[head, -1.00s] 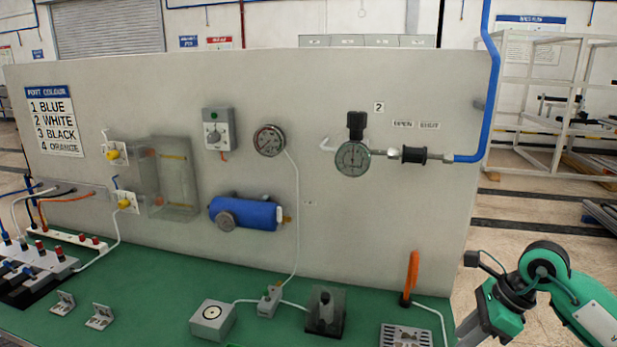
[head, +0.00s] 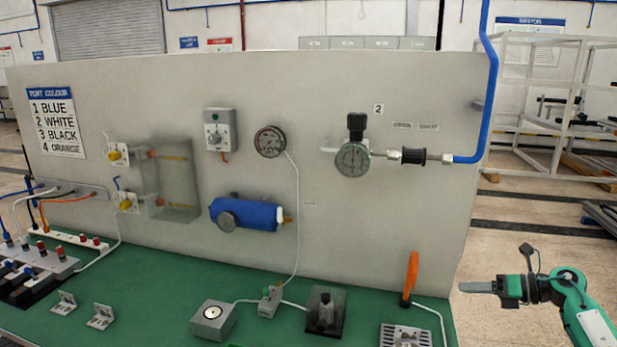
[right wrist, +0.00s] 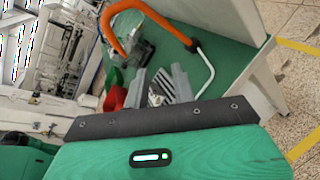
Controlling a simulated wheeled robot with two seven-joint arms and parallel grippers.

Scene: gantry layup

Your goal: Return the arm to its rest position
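My right gripper (head: 464,287) is at the lower right in the head view, off the right end of the green bench. It points left, and its fingers overlap there in side view. In the right wrist view, the two grey fingers (right wrist: 160,86) stand apart with nothing held between them. An orange curved handle (head: 411,274) stands upright at the bench's right end, left of the gripper and apart from it. The orange handle also shows in the right wrist view (right wrist: 112,25), beyond the fingers. My left gripper is not in view.
The green bench (head: 150,290) and upright grey panel (head: 400,220) fill the left and middle. A slotted metal block (head: 405,335) sits at the bench's front right. A blue pipe (head: 490,90) runs down the panel's right edge. Open floor (head: 540,220) lies right of the bench.

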